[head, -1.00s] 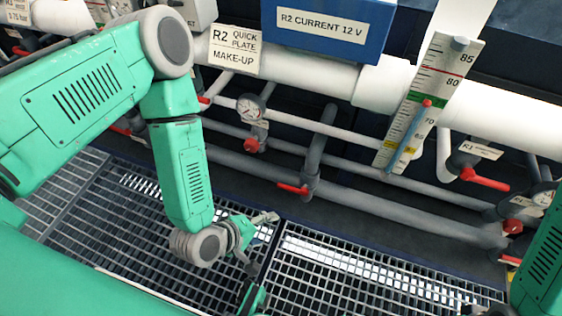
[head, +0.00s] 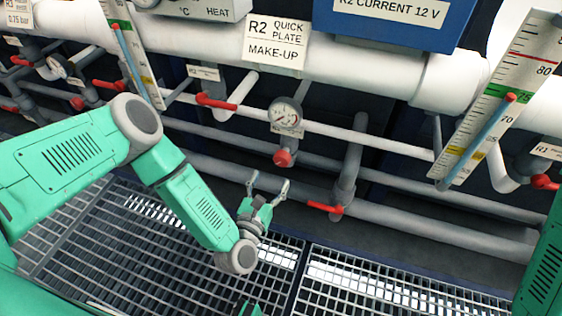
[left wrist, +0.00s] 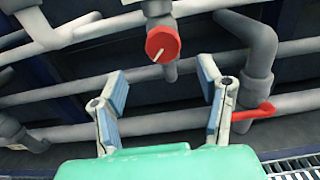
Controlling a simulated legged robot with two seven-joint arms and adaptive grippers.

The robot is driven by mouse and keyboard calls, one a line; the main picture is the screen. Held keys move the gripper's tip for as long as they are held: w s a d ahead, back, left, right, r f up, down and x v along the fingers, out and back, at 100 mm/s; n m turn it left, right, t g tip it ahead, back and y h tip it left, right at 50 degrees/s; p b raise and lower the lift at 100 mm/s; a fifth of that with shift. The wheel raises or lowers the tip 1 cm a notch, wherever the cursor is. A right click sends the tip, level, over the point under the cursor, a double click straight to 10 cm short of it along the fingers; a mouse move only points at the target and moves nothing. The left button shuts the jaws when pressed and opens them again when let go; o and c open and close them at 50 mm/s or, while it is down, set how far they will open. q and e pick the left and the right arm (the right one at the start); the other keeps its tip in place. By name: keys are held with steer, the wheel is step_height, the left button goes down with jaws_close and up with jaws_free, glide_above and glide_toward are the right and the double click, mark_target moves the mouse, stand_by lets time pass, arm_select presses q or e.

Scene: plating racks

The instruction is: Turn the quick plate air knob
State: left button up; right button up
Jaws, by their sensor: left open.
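A round red knob (head: 283,158) sits on a grey valve body under a round pressure gauge (head: 285,112), below the R2 quick plate make-up sign (head: 275,42). In the left wrist view the red knob (left wrist: 163,43) faces me, with a white line on its face, ahead of the fingers and between them in the picture. My left gripper (head: 268,184) is open and empty, a little below and left of the knob in the head view. Its two blue-padded fingers (left wrist: 162,85) are spread wide and apart from the knob. My right gripper is not seen.
A red lever (head: 324,207) on a grey pipe is right of the left gripper, near its right finger in the wrist view. Another red lever (head: 215,101) is at upper left. Pipes run across behind; metal grating (head: 370,285) lies below.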

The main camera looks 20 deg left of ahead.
mark_target(281, 163)
arm_select(q)
steer(key=w, duration=0.2)
steer(key=w+b, duration=0.1)
steer(key=w, duration=0.2)
steer(key=w+b, duration=0.1)
steer(key=w, duration=0.1)
steer(key=shift+w+d, duration=0.35)
steer(key=shift+d, duration=0.05)
steer(key=shift+w, duration=0.45)
steer(key=c, duration=1.2)
